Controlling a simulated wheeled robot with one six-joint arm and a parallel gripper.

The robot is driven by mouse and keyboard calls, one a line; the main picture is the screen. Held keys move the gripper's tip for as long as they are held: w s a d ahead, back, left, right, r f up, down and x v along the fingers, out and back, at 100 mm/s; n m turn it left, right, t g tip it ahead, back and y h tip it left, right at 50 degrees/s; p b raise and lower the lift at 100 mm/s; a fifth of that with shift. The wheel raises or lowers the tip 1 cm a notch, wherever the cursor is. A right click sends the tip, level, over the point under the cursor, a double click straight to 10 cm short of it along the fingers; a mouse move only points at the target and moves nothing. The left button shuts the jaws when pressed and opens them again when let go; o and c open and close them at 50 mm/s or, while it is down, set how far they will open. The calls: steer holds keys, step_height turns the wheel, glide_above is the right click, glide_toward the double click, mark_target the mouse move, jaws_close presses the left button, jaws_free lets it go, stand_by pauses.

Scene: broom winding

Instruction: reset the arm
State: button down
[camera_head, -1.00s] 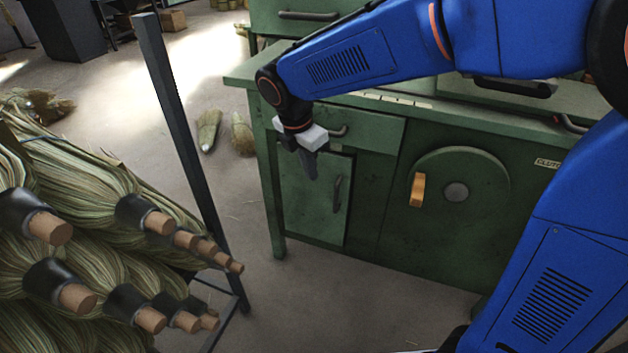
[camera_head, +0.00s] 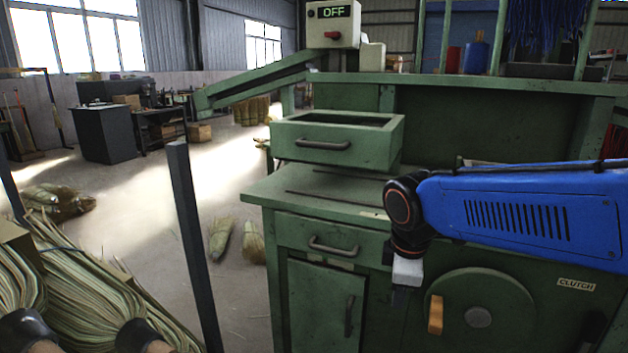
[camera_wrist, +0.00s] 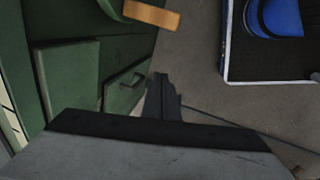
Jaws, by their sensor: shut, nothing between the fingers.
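My arm reaches in from the right in the head view, blue with a black wrist. My gripper (camera_head: 400,294) points down in front of the green machine (camera_head: 345,240), left of its round clutch disc (camera_head: 478,316). In the wrist view the dark fingers of my gripper (camera_wrist: 163,88) are together and hold nothing. Below them are the machine's green door (camera_wrist: 70,80) and the floor.
An orange handle (camera_head: 436,314) sits on the clutch disc. A control box (camera_head: 333,26) reading OFF stands on top. A green drawer box (camera_head: 336,140) juts out above the worktop.

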steer(key=s+d+f+m+t, duration=0.2)
steer(key=s+d+f+m, duration=0.1)
steer(key=s+d+m, duration=0.8)
steer(key=shift+s+d+m+y, duration=0.15)
steer(key=shift+s+m+y, duration=0.15)
steer(key=shift+s+m, duration=1.5)
steer(key=shift+w, duration=0.1)
